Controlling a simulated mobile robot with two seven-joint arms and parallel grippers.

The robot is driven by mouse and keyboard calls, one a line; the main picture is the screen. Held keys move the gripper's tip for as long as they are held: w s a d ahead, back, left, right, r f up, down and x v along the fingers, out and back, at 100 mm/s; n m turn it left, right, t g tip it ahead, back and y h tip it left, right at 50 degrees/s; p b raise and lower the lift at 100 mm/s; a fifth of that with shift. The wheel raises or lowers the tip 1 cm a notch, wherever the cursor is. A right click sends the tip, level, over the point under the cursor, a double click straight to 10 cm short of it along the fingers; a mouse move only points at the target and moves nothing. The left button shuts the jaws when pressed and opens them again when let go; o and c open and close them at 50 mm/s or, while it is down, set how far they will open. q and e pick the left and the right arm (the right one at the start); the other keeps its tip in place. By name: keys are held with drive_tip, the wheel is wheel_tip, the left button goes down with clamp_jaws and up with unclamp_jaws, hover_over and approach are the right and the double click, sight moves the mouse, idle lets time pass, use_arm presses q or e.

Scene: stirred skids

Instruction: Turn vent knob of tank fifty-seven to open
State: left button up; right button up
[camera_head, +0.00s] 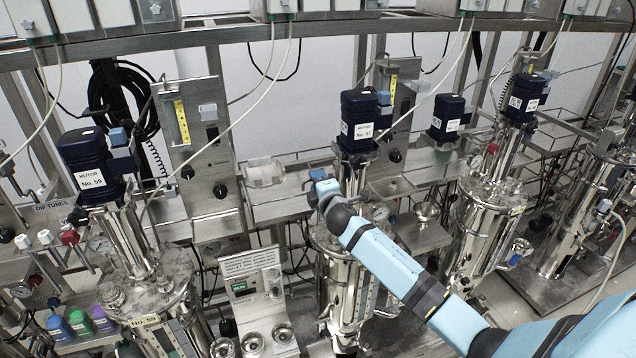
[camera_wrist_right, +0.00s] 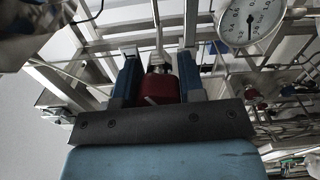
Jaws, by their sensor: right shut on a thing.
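The tank (camera_head: 328,268) in the middle is a shiny steel vessel under a dark blue motor (camera_head: 359,112) whose label seems to read No. 57. My right arm comes in from the right, and my right gripper (camera_head: 322,186) is at the upper left of this tank's top. In the right wrist view my right gripper (camera_wrist_right: 158,65) has its two blue fingers shut on a red knob (camera_wrist_right: 158,90) with a metal stem beyond it. The knob is hidden behind the gripper in the head view. Its turn angle cannot be told. My left gripper is not in view.
A pressure gauge (camera_wrist_right: 252,20) is close to the right of the gripper in the right wrist view. Another tank with motor No. 59 (camera_head: 85,165) stands at left, and a further tank (camera_head: 487,212) at right. Panels with black knobs and pipes crowd behind.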

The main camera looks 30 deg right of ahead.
drive_tip(key=o, duration=0.9)
drive_tip(key=b+v, duration=0.3)
drive_tip(key=v, duration=1.1)
drive_tip(key=shift+w, duration=0.1)
